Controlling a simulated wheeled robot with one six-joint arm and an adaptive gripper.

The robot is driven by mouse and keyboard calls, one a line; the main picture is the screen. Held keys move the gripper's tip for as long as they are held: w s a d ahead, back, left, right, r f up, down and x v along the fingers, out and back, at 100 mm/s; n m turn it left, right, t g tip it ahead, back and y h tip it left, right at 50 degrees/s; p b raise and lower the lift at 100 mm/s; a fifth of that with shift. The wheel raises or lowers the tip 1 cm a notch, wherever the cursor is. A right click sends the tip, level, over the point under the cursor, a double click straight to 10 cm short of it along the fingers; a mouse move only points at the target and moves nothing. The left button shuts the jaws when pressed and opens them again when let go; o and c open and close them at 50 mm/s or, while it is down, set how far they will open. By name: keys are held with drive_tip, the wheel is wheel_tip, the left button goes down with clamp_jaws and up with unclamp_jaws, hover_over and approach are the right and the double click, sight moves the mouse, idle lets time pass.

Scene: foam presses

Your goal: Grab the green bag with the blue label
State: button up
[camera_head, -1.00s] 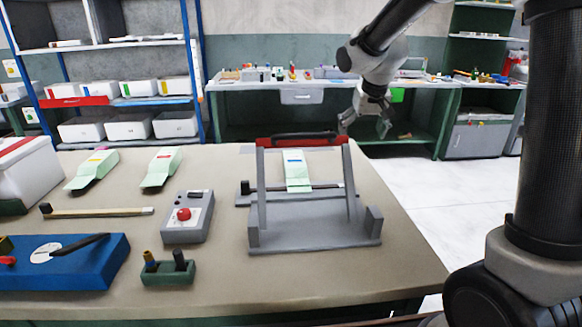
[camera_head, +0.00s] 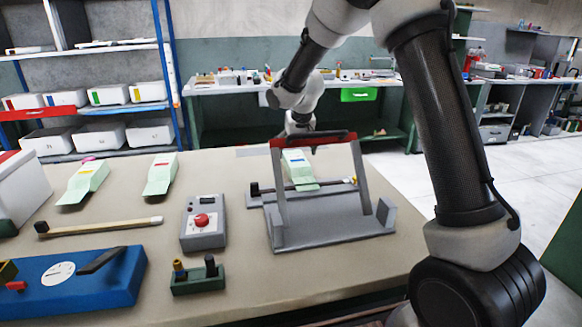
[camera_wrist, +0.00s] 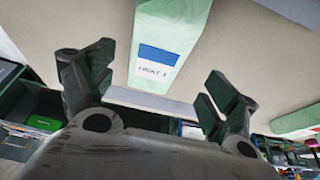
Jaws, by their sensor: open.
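A green bag with a yellow label (camera_head: 84,183) and one with a red label (camera_head: 161,176) lie on the table to the left. A grey box with a red button (camera_head: 203,223), a wooden stick (camera_head: 100,228) and a blue device (camera_head: 85,280) lie nearer.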

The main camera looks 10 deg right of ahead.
sight(297, 159)
drive_tip(key=x, duration=0.6)
drive_tip(key=shift+d+f, duration=0.25)
drive_tip(key=shift+f, duration=0.15)
drive_tip(key=c, duration=1.2)
